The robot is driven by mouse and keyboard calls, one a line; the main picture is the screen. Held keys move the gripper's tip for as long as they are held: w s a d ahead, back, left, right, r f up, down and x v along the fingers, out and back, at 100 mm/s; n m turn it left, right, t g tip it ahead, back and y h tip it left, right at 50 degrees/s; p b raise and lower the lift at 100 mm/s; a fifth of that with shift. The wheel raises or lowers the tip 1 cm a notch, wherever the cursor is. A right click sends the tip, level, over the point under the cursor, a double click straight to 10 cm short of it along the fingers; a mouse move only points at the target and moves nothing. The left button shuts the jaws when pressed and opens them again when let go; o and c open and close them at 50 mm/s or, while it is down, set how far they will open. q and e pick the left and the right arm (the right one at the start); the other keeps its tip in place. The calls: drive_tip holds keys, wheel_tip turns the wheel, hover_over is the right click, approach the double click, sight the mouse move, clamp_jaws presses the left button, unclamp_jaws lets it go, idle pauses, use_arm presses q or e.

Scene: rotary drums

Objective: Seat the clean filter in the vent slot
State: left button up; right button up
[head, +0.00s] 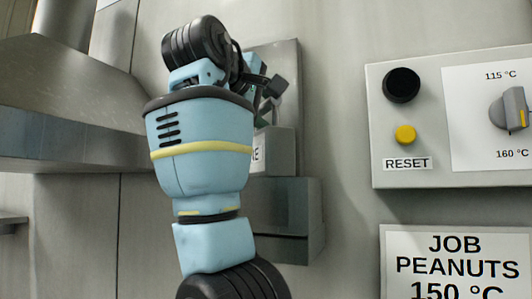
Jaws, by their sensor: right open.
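My right gripper (271,88) is in front of a grey wall plate (289,62), mostly hidden behind my light blue arm. Its dark fingers are apart, and I see nothing held between them. I cannot pick out the clean filter. I cannot tell whether the vent slot is on the grey plate, because my arm covers much of it. Below the plate is a grey box (284,149) with a white label, of which only the last letters show. My left gripper is not in view.
A darker grey box (300,219) juts from the wall below. To the right are a control panel (426,169) with a black knob, yellow RESET button (405,134) and dial (509,109), and a JOB PEANUTS sign (455,262). A metal hood (70,95) is at the left.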

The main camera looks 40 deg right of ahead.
drive_tip(key=shift+s+a+r, duration=0.1)
drive_tip(key=shift+a, duration=0.05)
drive_tip(key=shift+c, duration=0.4)
clamp_jaws()
drive_tip(key=shift+d+r, duration=0.15)
drive_tip(key=shift+d, duration=0.05)
